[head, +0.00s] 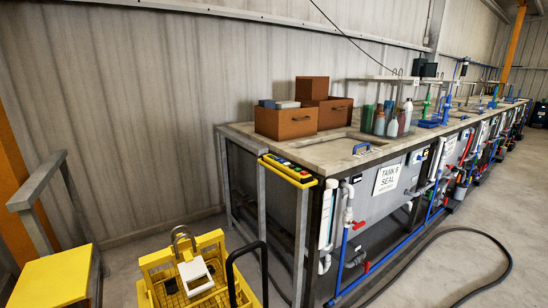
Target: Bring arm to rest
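Neither of my arms nor either gripper shows in the head view, so I cannot see whether they are open or holding anything. A long bench of dip tanks (320,154) runs from the middle toward the far right. Its near tank carries a sign reading "TANK 6 SEAL" (387,179). A blue handle (362,147) lies on the near top.
Brown boxes (287,123) and bottles (392,127) stand on the bench. A yellow frame (152,262) with a white block (195,276) stands at the bottom, left of the bench. A yellow platform (55,278) is at left. A black hose (510,262) crosses otherwise open floor at right.

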